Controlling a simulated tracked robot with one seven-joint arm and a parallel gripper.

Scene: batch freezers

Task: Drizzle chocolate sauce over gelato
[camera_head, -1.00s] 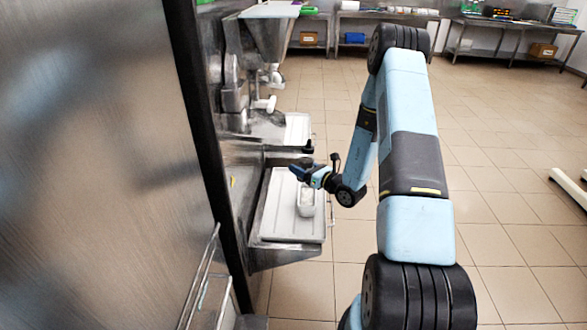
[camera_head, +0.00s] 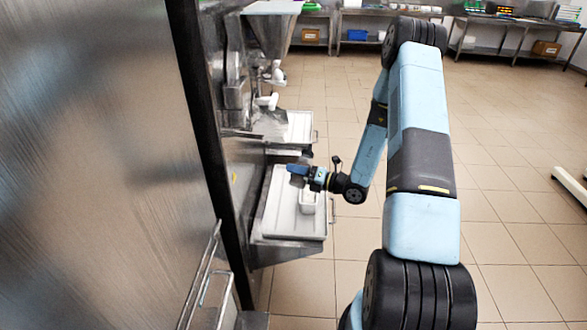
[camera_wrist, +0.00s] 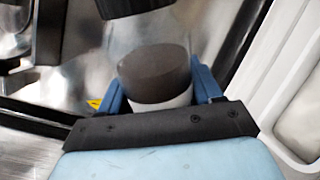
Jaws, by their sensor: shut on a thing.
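My gripper (camera_head: 303,174) is over the white tray in the head view. The bottle is hardly visible in the head view. A small white tub (camera_head: 308,202) sits on the tray, just below and beside my gripper. The wrist view shows part of a pale container (camera_wrist: 302,125) at the right edge. I cannot make out gelato or any falling sauce.
The white tray (camera_head: 285,221) rests on a metal shelf of the freezer, with a second tray (camera_head: 299,128) behind. A tall steel panel (camera_head: 100,190) stands close on the left, with a metal rail (camera_head: 203,270). Tiled floor on the right is open.

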